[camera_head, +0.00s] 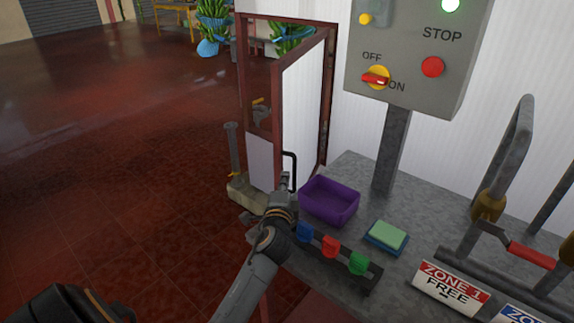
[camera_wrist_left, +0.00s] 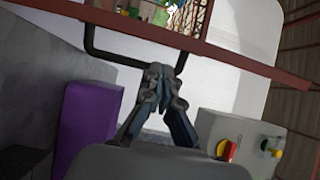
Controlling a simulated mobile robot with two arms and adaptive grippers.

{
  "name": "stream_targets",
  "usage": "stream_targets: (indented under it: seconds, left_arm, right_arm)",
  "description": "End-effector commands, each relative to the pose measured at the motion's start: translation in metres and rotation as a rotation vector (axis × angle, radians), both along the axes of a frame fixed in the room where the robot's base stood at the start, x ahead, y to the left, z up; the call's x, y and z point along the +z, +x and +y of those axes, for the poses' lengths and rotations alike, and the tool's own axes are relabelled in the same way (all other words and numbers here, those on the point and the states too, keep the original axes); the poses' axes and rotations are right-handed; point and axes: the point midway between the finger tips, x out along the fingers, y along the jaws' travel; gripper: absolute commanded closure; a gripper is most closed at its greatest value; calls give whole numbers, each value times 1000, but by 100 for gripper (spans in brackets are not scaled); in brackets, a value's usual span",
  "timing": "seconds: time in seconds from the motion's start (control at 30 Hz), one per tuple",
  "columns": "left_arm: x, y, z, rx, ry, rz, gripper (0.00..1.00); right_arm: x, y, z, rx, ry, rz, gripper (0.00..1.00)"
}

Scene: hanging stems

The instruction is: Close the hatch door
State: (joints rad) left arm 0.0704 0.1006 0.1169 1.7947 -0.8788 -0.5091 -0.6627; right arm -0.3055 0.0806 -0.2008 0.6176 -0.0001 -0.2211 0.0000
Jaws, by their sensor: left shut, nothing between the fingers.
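The hatch door (camera_head: 305,110) is a white panel with a dark red frame, standing open at an angle to the white wall. Its black bar handle (camera_head: 294,170) is low on the panel, just above my left gripper (camera_head: 285,181). In the left wrist view the handle (camera_wrist_left: 115,60) crosses the top, in front of the white door panel (camera_wrist_left: 225,85). The left gripper's fingers (camera_wrist_left: 163,78) are closed together with nothing between them, close to the handle; whether they touch it I cannot tell. My right gripper is not in view.
A purple bin (camera_head: 330,203) stands on the grey bench right beside my left gripper. Blue, red and green clips (camera_head: 331,246) and a green sponge (camera_head: 388,235) are nearer the front. A grey control box (camera_head: 415,60) stands on a post behind. Open red floor (camera_head: 110,160) lies left.

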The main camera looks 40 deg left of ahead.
Motion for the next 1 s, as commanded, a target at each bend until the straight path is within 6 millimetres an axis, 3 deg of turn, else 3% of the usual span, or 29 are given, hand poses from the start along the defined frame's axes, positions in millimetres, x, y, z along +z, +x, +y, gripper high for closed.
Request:
stream_targets:
  seconds: [0.17, 0.4, 1.0]
  left_arm:
    - [2, 29, 17, 2, -1, 0, 100]
    - [0, 50, 28, 1, -2, 0, 100]
    - [0, 52, 38, -12, 3, 3, 100]
  right_arm:
    - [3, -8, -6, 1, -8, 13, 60]
    - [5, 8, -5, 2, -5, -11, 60]
    - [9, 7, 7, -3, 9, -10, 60]
